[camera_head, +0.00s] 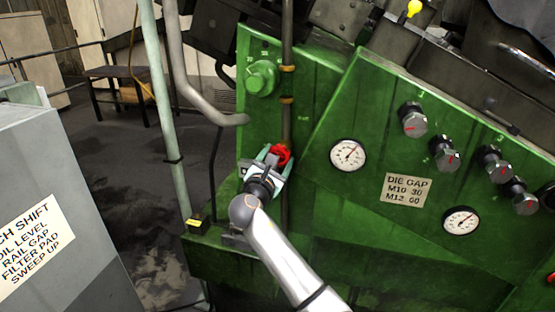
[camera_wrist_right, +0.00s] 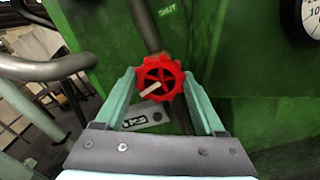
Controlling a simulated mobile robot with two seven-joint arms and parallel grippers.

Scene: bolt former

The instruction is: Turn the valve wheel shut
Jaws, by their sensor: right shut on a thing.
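The valve wheel (camera_head: 280,153) is small and red, on a brown vertical pipe in front of the green machine panel. In the right wrist view the red wheel (camera_wrist_right: 160,78) shows its spokes and a pale bar across its lower left part. My right gripper (camera_head: 270,157) is at the wheel, its two teal fingers on either side of the rim. In the wrist view the right gripper (camera_wrist_right: 160,85) is shut on the wheel, one finger left and one right. The word "SHUT" is on the panel above the wheel. My left gripper is not in view.
The green machine (camera_head: 330,210) carries gauges, several black knobs (camera_head: 413,120) and a "DIE GAP" plate (camera_head: 408,190). A green round knob (camera_head: 261,78) sits above the wheel. A pale post (camera_head: 163,110) and a bent grey pipe (camera_head: 205,107) stand to the left. A grey cabinet (camera_head: 60,160) is at far left.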

